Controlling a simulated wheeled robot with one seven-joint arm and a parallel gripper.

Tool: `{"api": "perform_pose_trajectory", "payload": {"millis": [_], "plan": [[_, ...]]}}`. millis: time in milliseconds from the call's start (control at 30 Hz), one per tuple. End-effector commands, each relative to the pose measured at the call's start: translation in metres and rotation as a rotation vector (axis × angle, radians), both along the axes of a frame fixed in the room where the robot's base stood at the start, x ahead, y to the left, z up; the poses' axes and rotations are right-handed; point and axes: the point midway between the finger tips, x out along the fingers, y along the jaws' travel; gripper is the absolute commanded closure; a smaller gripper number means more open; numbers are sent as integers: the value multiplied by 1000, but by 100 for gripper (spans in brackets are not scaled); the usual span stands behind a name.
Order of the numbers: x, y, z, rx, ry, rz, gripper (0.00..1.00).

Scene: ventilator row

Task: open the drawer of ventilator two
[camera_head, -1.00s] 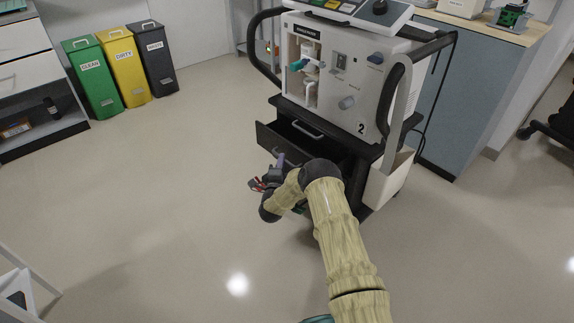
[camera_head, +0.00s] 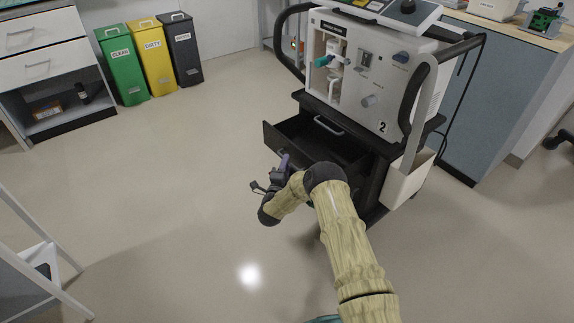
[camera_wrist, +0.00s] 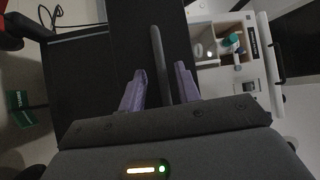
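Ventilator two (camera_head: 382,127) is the white unit marked 2 on a black cart. A dark drawer (camera_head: 285,148) sticks out from the cart below it, with its open top showing. My gripper (camera_head: 283,162) is at the drawer's front in the head view, partly hidden by my arm. In the wrist view, my gripper's two purple fingers (camera_wrist: 160,70) are apart. The grey bar handle (camera_wrist: 161,60) runs between them, with a narrow gap on either side. Contact with the handle cannot be made out.
A white box (camera_head: 408,182) hangs on the cart's right side. Green (camera_head: 122,65), yellow (camera_head: 154,57) and dark bins (camera_head: 182,50) stand at the back left. A white-framed stand (camera_head: 45,255) is at the lower left. The floor left of the drawer is clear.

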Motion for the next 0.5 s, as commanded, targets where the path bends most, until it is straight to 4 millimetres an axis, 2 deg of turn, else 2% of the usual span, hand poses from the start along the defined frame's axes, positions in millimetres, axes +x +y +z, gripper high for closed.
{"api": "perform_pose_trajectory", "payload": {"millis": [300, 500], "plan": [[-2, 0, 1, 1, -2, 0, 67], [-23, 8, -1, 2, 0, 2, 67]]}}
